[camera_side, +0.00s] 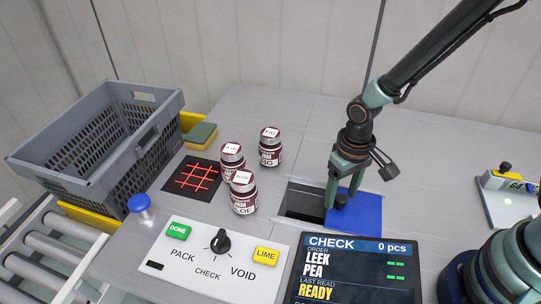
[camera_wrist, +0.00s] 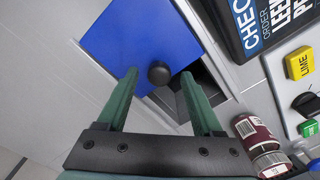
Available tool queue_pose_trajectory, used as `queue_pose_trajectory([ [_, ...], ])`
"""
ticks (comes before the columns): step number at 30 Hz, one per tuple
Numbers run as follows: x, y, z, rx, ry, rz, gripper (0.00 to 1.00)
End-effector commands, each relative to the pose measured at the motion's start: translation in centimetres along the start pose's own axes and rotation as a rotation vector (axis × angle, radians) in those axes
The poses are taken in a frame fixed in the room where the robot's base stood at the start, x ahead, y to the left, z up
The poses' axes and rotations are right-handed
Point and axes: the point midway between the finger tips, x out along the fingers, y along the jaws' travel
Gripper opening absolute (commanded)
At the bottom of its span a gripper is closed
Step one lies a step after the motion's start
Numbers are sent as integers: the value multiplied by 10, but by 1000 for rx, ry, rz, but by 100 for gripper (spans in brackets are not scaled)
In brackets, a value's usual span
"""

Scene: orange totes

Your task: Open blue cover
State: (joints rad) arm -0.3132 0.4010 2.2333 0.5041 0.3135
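The blue cover (camera_side: 362,212) is a flat square plate with a black knob (camera_side: 341,200). It lies at the right of a dark rectangular opening (camera_side: 303,202) in the grey table, and part of that opening shows uncovered. In the wrist view the blue cover (camera_wrist: 130,35) fills the top middle, with the opening (camera_wrist: 172,100) beside and below it. My gripper (camera_side: 340,194) is down over the cover. Its green fingers stand on both sides of the knob (camera_wrist: 158,72), with a visible gap in the wrist view, so it is open around the knob.
Several jam jars (camera_side: 242,192) stand left of the opening. A panel (camera_side: 213,262) with a dial and a CHECK screen (camera_side: 357,270) lie in front. A grey crate (camera_side: 100,145) stands far left, near a black mat (camera_side: 194,179) and a blue-capped bottle (camera_side: 141,209). The table behind is clear.

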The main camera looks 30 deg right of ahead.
Motion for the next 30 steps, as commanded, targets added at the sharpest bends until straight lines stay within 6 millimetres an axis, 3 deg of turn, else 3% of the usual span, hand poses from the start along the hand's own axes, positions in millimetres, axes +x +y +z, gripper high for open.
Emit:
queue_pose_trajectory([
  [8,0,0,1,0,-2,1,67],
  [13,-12,0,0,0,1,0,67],
  [30,-109,0,-1,0,3,-1,67],
])
